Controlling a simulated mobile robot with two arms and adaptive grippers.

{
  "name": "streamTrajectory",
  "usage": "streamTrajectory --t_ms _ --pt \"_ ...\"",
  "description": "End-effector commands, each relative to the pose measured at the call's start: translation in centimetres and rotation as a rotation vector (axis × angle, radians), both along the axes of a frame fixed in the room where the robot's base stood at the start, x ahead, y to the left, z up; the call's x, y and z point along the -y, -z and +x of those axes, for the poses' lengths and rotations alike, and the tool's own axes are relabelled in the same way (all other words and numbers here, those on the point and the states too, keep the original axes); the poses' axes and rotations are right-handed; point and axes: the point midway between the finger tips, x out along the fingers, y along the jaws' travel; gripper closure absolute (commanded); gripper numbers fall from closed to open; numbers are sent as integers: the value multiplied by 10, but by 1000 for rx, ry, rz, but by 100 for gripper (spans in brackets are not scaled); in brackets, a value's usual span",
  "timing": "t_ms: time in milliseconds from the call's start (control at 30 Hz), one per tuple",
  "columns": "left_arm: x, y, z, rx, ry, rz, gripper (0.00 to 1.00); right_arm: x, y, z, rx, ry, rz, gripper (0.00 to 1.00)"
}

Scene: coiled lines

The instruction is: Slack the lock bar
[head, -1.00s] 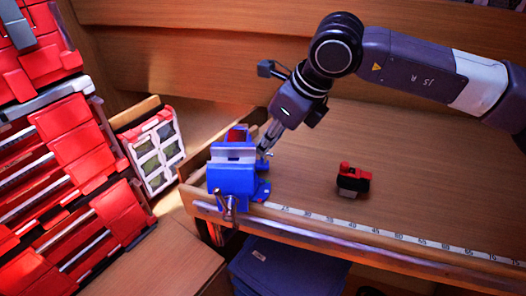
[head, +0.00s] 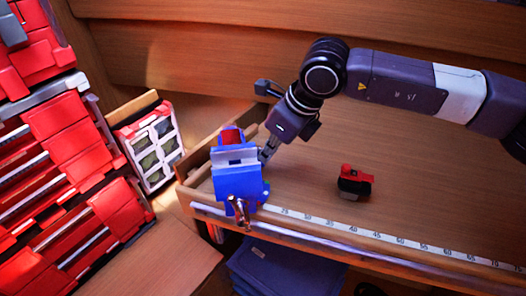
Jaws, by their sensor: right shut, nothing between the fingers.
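A blue vise (head: 238,182) with grey jaws and a red part at the back stands at the left front corner of the wooden bench. A metallic screw handle (head: 240,212) hangs at its front. I cannot clearly make out a separate lock bar; the vise's right side is partly in shadow and close to my gripper. My right gripper (head: 265,156) points down just right of the vise jaws, shut and empty. Whether its tips touch the vise is unclear. My left gripper is not in view.
A small red and black object (head: 355,182) sits on the bench to the right. A ruler strip (head: 370,238) runs along the front edge. Red drawer units (head: 70,150) and a panelled case (head: 155,148) stand left. A blue bin (head: 285,272) is below.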

Motion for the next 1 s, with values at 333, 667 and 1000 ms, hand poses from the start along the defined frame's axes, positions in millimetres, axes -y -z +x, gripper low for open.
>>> streamTrajectory --t_ms 333,667,1000 --pt "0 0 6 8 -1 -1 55 0 -1 1 2 2 0 81" --pt "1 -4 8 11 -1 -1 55 13 -11 -1 1 2 7 81" --pt "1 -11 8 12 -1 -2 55 20 -33 -7 1 1 8 81"
